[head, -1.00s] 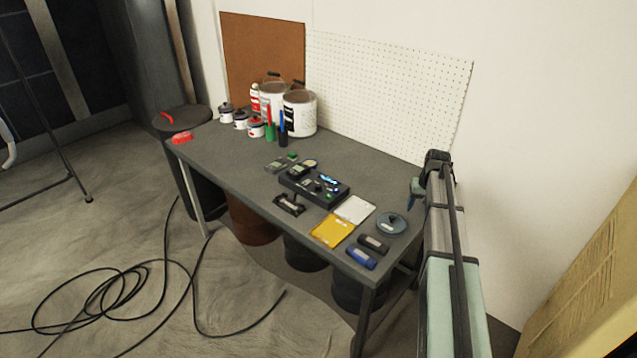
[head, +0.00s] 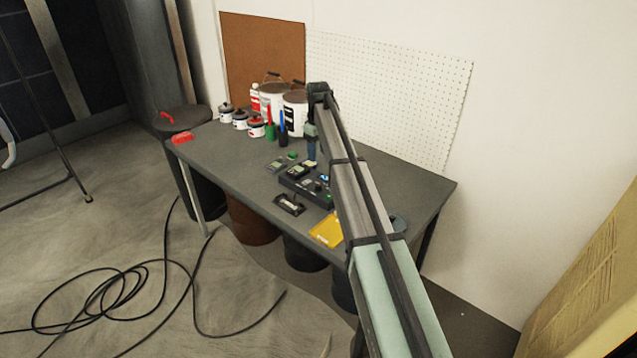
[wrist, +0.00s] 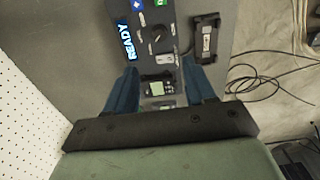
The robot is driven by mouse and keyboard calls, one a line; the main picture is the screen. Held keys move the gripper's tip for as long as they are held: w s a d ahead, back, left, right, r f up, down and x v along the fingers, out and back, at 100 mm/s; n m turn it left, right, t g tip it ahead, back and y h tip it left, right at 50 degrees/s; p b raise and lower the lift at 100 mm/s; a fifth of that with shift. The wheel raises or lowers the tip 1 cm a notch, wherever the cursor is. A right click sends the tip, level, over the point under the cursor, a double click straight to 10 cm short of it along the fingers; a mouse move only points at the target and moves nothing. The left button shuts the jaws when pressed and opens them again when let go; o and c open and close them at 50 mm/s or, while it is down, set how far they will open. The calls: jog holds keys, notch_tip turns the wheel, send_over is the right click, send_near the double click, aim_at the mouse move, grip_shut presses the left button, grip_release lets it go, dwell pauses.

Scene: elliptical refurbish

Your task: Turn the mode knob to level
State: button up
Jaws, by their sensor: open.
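The dark control panel (head: 296,184) lies on the grey workbench. In the wrist view a round dark knob (wrist: 157,35) with a light pointer and pale marks around it sits on the panel, which I take for the mode knob. Its labels are too small to read. My gripper (wrist: 160,68) is open and empty, with its two blue fingers apart above the panel. The knob shows beyond the fingertips, not between them. In the head view my gripper (head: 311,150) is over the bench behind the panel, and my arm hides the panel's right part.
A blue READY display (wrist: 126,40) and a small meter (wrist: 158,88) are near the knob. A black bracketed device (wrist: 206,38) lies beside the panel. A yellow plate (head: 326,231) lies at the bench front. Paint cans (head: 294,112) and bottles stand behind left.

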aim_at(318, 185)
notch_tip(318, 185, down, 14)
jog(key=shift+r, duration=0.25)
dwell(0.3)
grip_shut()
dwell(0.5)
